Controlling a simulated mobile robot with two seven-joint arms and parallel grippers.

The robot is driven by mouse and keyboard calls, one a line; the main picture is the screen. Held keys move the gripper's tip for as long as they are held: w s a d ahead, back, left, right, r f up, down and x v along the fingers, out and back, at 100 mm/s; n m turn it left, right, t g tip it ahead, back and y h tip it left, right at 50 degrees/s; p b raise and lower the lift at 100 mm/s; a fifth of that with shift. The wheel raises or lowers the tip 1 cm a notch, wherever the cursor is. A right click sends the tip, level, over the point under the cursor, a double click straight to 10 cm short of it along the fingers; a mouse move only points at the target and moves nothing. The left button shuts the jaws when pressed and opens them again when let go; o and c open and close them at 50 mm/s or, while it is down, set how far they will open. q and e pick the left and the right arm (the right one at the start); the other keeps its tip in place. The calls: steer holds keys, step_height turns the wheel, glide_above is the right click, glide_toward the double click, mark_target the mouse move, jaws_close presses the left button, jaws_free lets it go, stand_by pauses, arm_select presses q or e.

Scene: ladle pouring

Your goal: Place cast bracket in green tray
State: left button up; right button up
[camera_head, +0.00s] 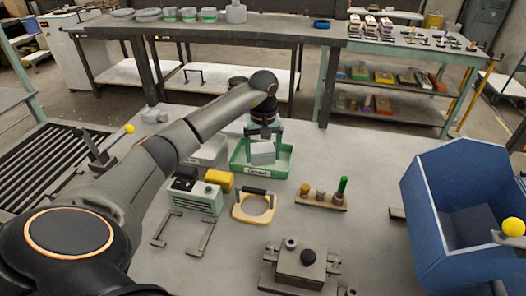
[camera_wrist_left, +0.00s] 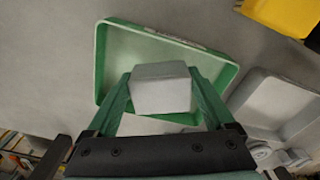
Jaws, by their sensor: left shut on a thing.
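The green tray (camera_head: 283,165) stands on the grey table in the middle of the head view, and its rim fills the centre of the left wrist view (camera_wrist_left: 104,60). My left gripper (camera_head: 263,140) is directly over the tray, pointing down. It is shut on a light grey block-like part, which I take to be the cast bracket (camera_head: 262,155). The left wrist view shows the bracket (camera_wrist_left: 160,88) between the green fingers, over the tray's inside. I cannot tell whether it touches the tray floor. My right gripper is not in view.
A grey tray (camera_wrist_left: 270,106) stands beside the green one. In front are a green-and-black box (camera_head: 195,196), a yellow ring tool (camera_head: 254,205), a wooden peg rack (camera_head: 320,197) and a metal fixture (camera_head: 300,266). A large blue bin (camera_head: 465,180) stands at right.

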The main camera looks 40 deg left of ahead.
arm_select(q)
steer(key=shift+f, duration=0.15)
steer(key=o, duration=1.2)
